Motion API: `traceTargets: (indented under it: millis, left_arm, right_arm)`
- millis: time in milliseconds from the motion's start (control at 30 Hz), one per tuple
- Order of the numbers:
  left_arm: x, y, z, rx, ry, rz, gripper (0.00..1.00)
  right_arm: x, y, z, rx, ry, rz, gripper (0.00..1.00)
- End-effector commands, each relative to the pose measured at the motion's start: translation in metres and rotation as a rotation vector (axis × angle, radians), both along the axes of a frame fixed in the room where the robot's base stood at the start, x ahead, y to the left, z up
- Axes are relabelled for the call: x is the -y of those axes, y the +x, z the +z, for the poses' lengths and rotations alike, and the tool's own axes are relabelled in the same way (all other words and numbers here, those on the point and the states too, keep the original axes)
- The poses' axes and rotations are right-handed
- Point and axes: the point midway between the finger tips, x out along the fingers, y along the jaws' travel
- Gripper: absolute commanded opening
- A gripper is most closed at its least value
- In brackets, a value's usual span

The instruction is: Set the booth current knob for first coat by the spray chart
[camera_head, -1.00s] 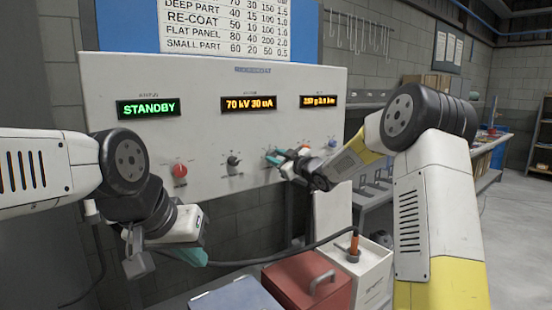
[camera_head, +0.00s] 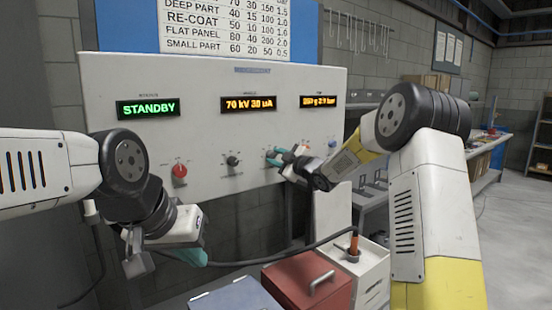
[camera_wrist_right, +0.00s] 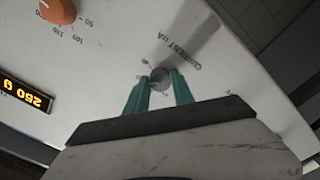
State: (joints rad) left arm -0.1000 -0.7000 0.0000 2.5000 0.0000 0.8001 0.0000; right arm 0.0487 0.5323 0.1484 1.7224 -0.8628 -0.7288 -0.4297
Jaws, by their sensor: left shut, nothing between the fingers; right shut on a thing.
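The booth's white control panel (camera_head: 210,140) faces me. My right gripper (camera_head: 277,157) is shut on the current knob, a small grey knob (camera_wrist_right: 160,77) between teal fingertips in the right wrist view. The "CURRENT uA" lettering (camera_wrist_right: 178,55) shows beside it there. The middle display (camera_head: 249,104) shows 70 kV and a blurred current reading, 30 or 38 uA. My left gripper (camera_head: 192,258) is shut and empty, low in front of the panel.
A red knob (camera_head: 180,171) and a dark knob (camera_head: 232,160) sit left of my right gripper, a blue knob (camera_head: 332,145) to its right. The left display (camera_head: 147,109) reads STANDBY. A red box (camera_head: 307,283) and a hose (camera_head: 270,258) are below.

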Motion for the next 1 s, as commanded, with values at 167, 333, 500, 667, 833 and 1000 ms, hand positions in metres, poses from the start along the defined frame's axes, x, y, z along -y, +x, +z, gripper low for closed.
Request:
traceTargets:
  millis: [167,333,500,667,833,1000]
  left_arm:
    - [0.000,0.000,0.000,0.000,0.000,0.000,0.00]
    - [0.000,0.000,0.000,0.000,0.000,0.000,0.00]
    - [0.000,0.000,0.000,0.000,0.000,0.000,0.00]
    - [0.000,0.000,0.000,0.000,0.000,0.000,0.00]
    - [0.000,0.000,0.000,0.000,0.000,0.000,0.00]
    - [0.000,0.000,0.000,0.000,0.000,0.000,0.00]
  right_arm:
    - [0.000,0.000,-0.001,-0.002,0.000,0.001,0.31]
    - [0.000,0.000,-0.001,-0.002,0.000,0.000,0.51]
    - [0.000,0.000,0.000,-0.002,0.000,0.000,0.51]
    - [0.004,-0.005,0.000,-0.001,0.000,-0.001,0.51]
    - [0.020,-0.026,0.000,-0.002,0.000,-0.002,0.51]
    - [0.037,-0.049,0.000,-0.001,-0.001,-0.003,0.51]
